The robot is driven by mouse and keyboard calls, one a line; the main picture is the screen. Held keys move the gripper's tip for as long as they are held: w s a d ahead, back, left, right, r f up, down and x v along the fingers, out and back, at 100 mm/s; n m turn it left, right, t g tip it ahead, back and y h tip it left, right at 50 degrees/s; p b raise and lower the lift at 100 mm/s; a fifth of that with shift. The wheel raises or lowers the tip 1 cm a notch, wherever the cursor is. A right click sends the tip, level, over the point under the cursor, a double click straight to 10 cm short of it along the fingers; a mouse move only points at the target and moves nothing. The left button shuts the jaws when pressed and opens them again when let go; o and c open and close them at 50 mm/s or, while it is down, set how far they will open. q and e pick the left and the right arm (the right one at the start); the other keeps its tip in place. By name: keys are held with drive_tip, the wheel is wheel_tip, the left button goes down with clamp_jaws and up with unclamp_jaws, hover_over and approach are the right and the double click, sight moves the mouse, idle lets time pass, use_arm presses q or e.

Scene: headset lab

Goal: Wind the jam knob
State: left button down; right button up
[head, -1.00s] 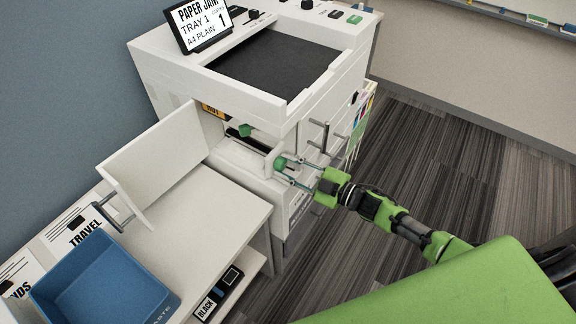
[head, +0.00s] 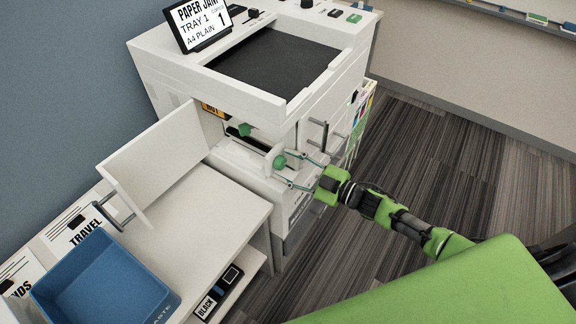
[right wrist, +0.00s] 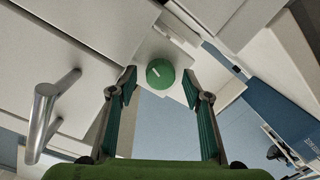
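The jam knob (head: 279,162) is a round green knob on a pale plate at the printer's front corner. In the right wrist view the knob (right wrist: 160,72) shows a white mark on its face. My right gripper (head: 292,170) is open around the knob's front, with one finger on each side. In the right wrist view the fingertips of the gripper (right wrist: 160,86) stand apart from the knob, with a gap on both sides. The white printer (head: 180,75) has its side door (head: 155,165) swung open. My left gripper is not in view.
A second green part (head: 245,130) sits inside the printer opening. A screen (head: 200,22) reads "PAPER JAM". A metal handle (right wrist: 45,120) is near my right gripper. A white side table (head: 205,225) and blue bin (head: 105,280) stand at left.

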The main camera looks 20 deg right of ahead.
drive_tip(key=v, duration=1.2)
drive_tip(key=shift+r, duration=0.1)
